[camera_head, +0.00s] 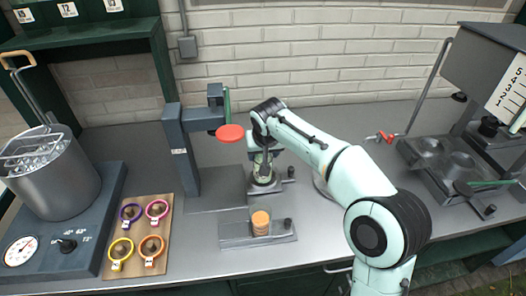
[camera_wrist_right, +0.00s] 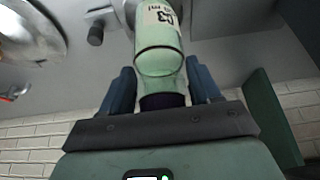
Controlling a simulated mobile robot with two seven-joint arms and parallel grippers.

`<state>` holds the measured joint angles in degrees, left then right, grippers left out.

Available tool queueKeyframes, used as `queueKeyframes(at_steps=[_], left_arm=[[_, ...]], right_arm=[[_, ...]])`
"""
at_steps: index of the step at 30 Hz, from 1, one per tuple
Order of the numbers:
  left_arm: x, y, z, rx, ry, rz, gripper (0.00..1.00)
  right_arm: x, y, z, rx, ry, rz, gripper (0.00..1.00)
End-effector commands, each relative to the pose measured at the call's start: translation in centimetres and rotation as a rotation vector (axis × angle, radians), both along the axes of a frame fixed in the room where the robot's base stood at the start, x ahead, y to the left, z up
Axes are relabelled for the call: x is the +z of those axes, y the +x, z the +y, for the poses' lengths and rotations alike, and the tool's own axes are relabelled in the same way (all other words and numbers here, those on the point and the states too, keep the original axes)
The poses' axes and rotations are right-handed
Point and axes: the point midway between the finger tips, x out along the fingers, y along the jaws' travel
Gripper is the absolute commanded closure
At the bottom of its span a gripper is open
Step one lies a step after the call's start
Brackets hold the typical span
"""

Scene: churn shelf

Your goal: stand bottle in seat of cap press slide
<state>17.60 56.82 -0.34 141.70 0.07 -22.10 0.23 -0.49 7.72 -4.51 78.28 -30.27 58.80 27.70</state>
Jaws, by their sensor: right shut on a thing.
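My right gripper (camera_head: 262,160) is shut on a pale green glass bottle (camera_head: 264,173), which looks upright. In the right wrist view the bottle (camera_wrist_right: 158,50) shows its label and sits between the blue fingers (camera_wrist_right: 160,92), with its dark neck end toward the palm. The bottle's foot is at the grey slide (camera_head: 268,187) of the cap press, over or in its round seat; I cannot tell whether it rests fully down. My left gripper is not in view.
A small grey block (camera_head: 230,233) holds a stack of tan discs (camera_head: 260,222) in front of the slide. A wooden board (camera_head: 137,232) with several coloured rings and a metal pot (camera_head: 55,180) are left. A grey machine (camera_head: 462,160) and a red-handled valve (camera_head: 385,137) are right.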

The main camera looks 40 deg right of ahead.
Motion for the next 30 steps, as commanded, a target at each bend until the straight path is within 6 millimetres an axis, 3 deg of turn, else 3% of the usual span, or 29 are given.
queueKeyframes(at_steps=[12, 13, 15, 21, 23, 30], left_arm=[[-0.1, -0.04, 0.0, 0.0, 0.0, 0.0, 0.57], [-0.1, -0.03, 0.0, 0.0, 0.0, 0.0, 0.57], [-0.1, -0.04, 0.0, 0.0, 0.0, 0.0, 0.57], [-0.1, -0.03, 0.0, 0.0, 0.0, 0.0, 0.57], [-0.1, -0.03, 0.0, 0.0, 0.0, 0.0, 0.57], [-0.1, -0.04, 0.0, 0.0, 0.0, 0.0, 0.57]], right_arm=[[-0.09, 0.04, 0.0, 0.0, -0.001, -0.003, 0.65], [-0.09, 0.04, 0.0, 0.0, -0.001, -0.003, 0.28], [-0.11, 0.04, 0.0, 0.0, 0.0, -0.002, 0.08], [-0.16, 0.02, 0.01, 0.0, 0.0, -0.001, 0.08], [-0.27, -0.01, 0.01, 0.0, 0.0, 0.002, 0.24], [-0.24, 0.0, 0.01, 0.0, 0.0, 0.001, 0.24]])
